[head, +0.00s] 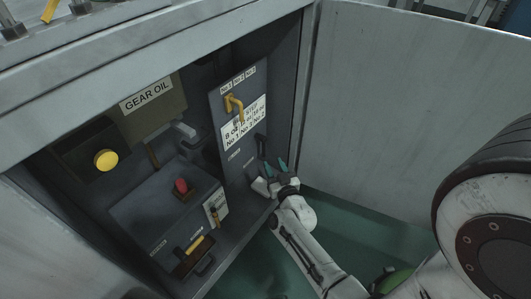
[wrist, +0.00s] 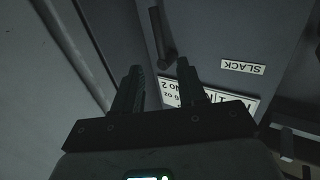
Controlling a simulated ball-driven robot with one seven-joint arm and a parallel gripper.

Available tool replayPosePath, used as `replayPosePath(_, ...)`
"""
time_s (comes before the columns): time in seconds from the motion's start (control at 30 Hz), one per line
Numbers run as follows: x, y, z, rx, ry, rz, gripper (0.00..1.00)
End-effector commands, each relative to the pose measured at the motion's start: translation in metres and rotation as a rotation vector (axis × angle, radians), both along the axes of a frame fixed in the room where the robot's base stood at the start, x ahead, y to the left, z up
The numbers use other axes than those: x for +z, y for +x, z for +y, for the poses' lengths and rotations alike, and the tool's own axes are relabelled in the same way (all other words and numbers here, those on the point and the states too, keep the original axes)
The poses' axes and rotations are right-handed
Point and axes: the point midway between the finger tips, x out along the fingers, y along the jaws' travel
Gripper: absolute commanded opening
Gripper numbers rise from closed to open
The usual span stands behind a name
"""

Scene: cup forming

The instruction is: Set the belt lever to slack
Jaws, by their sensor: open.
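A black lever (head: 261,145) is on the right-hand upright panel, below a white plate with text. In the wrist view the lever (wrist: 162,38) is a dark bar just beyond my fingertips. A small SLACK label (wrist: 243,67) shows upside down, to the right of the lever in that view. My gripper (head: 275,166) is in front of the panel, close to the lever's lower end. In the wrist view my gripper (wrist: 160,70) has its two dark fingers apart with nothing between them. I cannot tell whether a finger touches the lever.
A yellow handle (head: 234,103) sits higher on the same panel. To the left are a yellow knob (head: 106,160), a red knob (head: 181,186) and a yellow lever (head: 196,244). A pale wall (head: 400,110) bounds the right side. The green floor (head: 350,220) is open below.

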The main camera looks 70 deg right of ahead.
Motion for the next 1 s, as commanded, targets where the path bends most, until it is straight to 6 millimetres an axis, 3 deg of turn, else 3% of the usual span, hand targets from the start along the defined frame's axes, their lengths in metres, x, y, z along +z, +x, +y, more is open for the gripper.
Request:
replayPosePath(0.4,-0.002,0.048,-0.051,0.0,-0.001,-0.001,0.41)
replayPosePath(0.87,0.0,0.056,-0.06,0.002,0.0,0.001,0.41)
replayPosePath(1.0,0.0,0.056,-0.06,0.002,0.0,0.001,0.29)
